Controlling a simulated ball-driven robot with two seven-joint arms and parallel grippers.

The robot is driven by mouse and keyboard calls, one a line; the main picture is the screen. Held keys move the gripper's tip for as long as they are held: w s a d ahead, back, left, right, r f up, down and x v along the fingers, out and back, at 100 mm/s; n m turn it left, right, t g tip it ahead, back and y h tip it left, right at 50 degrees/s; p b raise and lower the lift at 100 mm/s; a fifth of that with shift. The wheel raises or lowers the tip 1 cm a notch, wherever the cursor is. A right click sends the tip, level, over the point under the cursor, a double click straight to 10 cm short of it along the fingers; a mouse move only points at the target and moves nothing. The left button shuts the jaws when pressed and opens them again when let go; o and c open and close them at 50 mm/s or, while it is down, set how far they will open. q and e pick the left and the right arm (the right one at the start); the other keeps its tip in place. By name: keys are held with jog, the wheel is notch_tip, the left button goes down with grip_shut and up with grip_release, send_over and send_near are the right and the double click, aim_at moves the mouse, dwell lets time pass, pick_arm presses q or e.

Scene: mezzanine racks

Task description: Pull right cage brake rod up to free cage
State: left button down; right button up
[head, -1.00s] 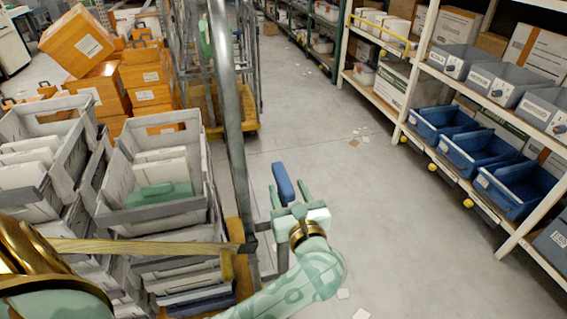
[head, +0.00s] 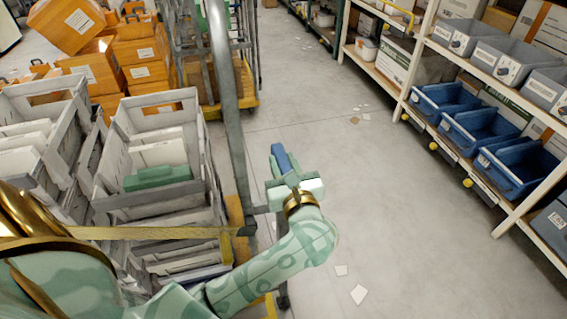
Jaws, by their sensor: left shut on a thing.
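The roll cage stands at the left, with a grey tube frame (head: 226,100) and a stack of grey totes inside. My left arm reaches across in front of it. My left gripper (head: 287,172) is shut on a slim blue bar (head: 279,157), just right of the cage's upright. The bar looks like the brake rod's grip; its lower part is hidden behind the gripper. A short dark bracket (head: 262,209) shows between the upright and my gripper. My right gripper is not in view.
A yellow strap (head: 150,233) crosses the cage front. Orange boxes (head: 95,70) and another cage stand behind. A rack with blue bins (head: 478,134) lines the right. The aisle floor (head: 350,180) between is clear except for paper scraps (head: 359,294).

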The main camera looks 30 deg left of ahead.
pick_arm(q)
notch_tip(320, 180, up, 6)
jog(key=p, duration=0.3)
jog(key=shift+w, duration=0.1)
jog(key=c, duration=1.1)
grip_release()
jog(key=shift+f, duration=0.1)
